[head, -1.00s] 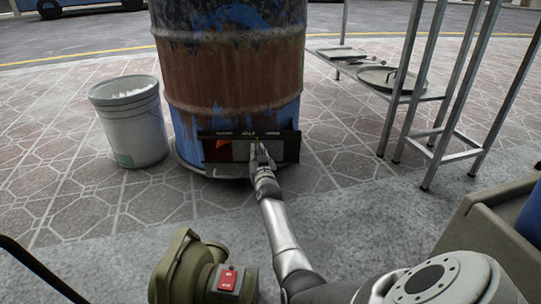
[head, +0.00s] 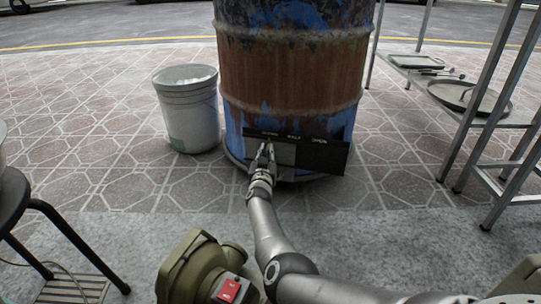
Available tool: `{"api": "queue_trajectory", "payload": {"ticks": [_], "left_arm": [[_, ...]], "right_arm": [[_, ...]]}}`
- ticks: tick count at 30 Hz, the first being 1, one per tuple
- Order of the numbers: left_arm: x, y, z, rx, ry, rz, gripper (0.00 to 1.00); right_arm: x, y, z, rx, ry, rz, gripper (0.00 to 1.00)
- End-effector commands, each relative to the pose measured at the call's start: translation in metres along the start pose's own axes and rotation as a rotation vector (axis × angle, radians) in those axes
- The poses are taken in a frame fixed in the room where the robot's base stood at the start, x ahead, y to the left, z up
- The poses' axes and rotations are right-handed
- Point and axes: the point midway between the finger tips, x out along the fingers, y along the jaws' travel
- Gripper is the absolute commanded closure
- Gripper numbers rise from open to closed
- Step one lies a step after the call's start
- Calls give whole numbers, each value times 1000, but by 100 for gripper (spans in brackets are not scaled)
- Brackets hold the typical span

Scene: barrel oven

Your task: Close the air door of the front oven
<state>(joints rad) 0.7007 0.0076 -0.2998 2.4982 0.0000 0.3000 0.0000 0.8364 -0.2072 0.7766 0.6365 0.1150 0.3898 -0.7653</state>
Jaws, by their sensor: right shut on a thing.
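The front oven is a rusty blue barrel (head: 290,75) standing on the paving. Low on its front is a dark panel (head: 325,158) with position labels along its top. The air door, a grey plate (head: 285,154), sits at the left part of this panel, and no orange glow shows beside it. My right gripper (head: 265,153) is at the door's left part, under the leftmost label. It is shut on the air door, apparently at its handle, which the fingers hide. My left gripper is not in view.
A white bucket (head: 188,112) stands just left of the barrel. A metal rack (head: 490,110) with round trays is at the right. A green blower with a red switch (head: 229,291) is in front, and a dark stool (head: 50,225) at the left.

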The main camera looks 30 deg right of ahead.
Motion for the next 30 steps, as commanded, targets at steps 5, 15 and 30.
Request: {"api": "queue_trajectory", "payload": {"ticks": [5,15,30], "left_arm": [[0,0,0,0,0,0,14],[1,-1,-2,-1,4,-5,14],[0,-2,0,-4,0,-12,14]], "right_arm": [[0,-8,-3,-5,-3,-20,100],[0,-7,-2,-2,-3,-17,68],[0,-4,-1,0,-3,-11,68]]}}
